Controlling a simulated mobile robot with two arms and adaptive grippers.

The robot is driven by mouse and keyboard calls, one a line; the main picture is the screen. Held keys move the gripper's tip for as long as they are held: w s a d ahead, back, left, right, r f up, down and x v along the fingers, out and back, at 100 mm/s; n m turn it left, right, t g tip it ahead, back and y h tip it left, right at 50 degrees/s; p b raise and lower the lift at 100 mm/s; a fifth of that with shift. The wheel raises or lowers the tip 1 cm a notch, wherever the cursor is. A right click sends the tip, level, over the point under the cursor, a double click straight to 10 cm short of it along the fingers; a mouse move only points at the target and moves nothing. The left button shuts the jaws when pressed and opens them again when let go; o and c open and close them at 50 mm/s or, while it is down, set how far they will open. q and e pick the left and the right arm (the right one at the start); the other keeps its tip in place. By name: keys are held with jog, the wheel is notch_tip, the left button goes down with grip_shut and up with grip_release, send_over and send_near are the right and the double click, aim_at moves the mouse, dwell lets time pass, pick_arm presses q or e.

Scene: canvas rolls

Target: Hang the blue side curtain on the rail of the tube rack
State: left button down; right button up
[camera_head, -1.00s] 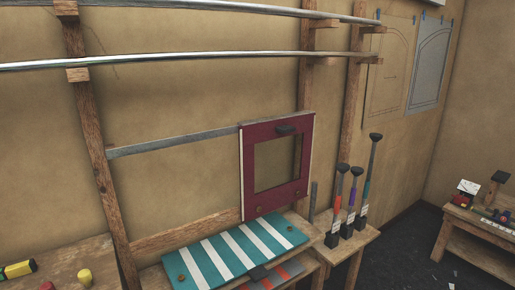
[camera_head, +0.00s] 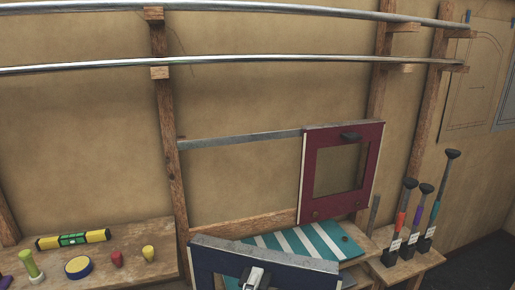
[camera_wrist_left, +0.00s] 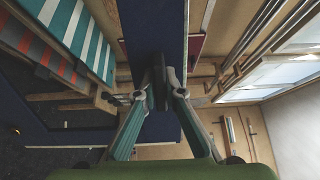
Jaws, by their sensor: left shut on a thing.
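The blue side curtain (camera_head: 212,264) is at the bottom of the head view, dark navy with a pale top edge; its lower part is cut off. My left gripper (camera_head: 254,277) is shut on it near the top middle. In the left wrist view the gripper (camera_wrist_left: 163,82) closes on a black tab of the blue curtain (camera_wrist_left: 152,25). The grey rail (camera_head: 240,139) of the tube rack runs behind and above the curtain, apart from it. A red curtain (camera_head: 311,160) with a window hangs at the rail's right end. The rail's left stretch is bare.
A teal-and-white striped panel (camera_head: 325,236) lies on a low shelf behind the blue curtain. Long metal tubes (camera_head: 270,60) rest on pegs above. A bench (camera_head: 135,262) at left holds a level (camera_head: 73,239) and small items. Several long-handled tools (camera_head: 408,205) stand at right.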

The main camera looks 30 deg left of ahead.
pick_arm(q)
jog(key=w+a+r+n+g+y+p, duration=0.1)
jog(key=w+a+r+n+g+y, duration=0.2)
jog(key=w+a+r, duration=0.4)
jog(key=w+a+r+n+g+y+p, duration=0.1)
jog(key=w+a+r+n+y, duration=0.3)
jog(key=w+r, duration=0.9)
jog(key=shift+w+a+r+g+y+p, duration=0.15)
jog(key=shift+w+a+g+y+p, duration=0.25)
jog(key=shift+w+a+g+y, duration=0.9)
jog(key=shift+s+a+t, duration=0.3)
jog(key=shift+s+t, duration=0.1)
jog(key=shift+s, duration=0.1)
jog(key=shift+d, duration=0.2)
jog(key=shift+p+x, duration=0.6)
jog(key=shift+x, duration=3.25)
